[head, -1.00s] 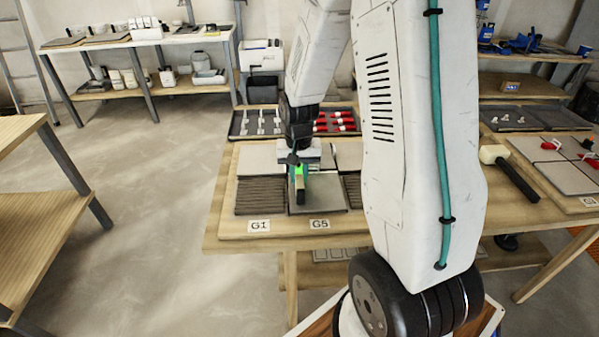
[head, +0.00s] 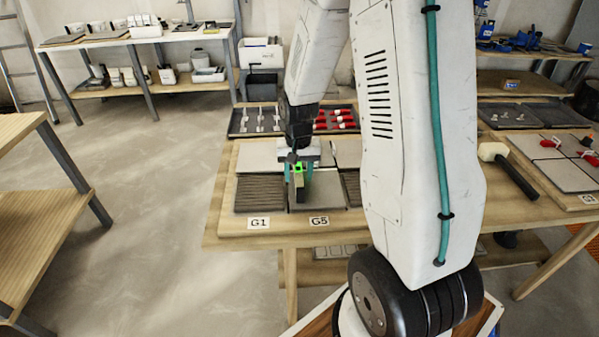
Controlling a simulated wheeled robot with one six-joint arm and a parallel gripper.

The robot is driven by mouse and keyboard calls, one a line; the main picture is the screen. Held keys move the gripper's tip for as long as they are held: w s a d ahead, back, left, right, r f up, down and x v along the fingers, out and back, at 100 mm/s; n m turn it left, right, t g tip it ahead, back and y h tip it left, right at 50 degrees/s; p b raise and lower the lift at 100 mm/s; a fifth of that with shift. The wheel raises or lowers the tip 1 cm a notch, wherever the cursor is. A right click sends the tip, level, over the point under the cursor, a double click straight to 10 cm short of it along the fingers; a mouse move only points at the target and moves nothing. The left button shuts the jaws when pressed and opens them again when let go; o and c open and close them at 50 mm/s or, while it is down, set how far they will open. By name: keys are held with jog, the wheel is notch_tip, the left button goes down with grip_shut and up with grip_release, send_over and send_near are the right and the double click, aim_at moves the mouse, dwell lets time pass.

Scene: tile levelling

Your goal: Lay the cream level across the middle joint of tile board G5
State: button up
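The wooden tile board (head: 229,208) lies on the workbench, with labels G1 (head: 258,222) and G5 (head: 319,221) on its front edge. Above the G5 label is a grey tile (head: 327,195), beside ribbed dark bedding. My gripper (head: 298,174) is over this part of the board, with teal fingers on both sides of a narrow bar. The bar, seemingly the level (head: 299,183), is seen nearly end-on, with a bright green spot at its top and a dark near end. Its cream colour is hard to make out. I cannot tell whether it touches the tiles. My arm hides the board's right side.
A dark tray (head: 240,122) with white and red pieces lies behind the board. A mallet (head: 508,170) and another tile board (head: 566,176) lie to the right. A wooden table (head: 40,200) stands at the left, with open floor between.

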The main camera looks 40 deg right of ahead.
notch_tip(320, 180, up, 8)
jog(key=shift+f, duration=0.1)
jog(key=shift+s, duration=0.3)
jog(key=s+a+r+n, duration=0.3)
jog(key=s+a+r, duration=0.3)
jog(key=s, duration=0.5)
jog(key=s+a+r+n+t, duration=0.1)
jog(key=s+a+r+n, duration=0.2)
jog(key=s+a+r, duration=0.4)
jog(key=s+r, duration=0.3)
jog(key=s, duration=0.1)
jog(key=shift+a+r+n, duration=0.2)
jog(key=shift+r+n, duration=0.05)
jog(key=shift+n, duration=0.15)
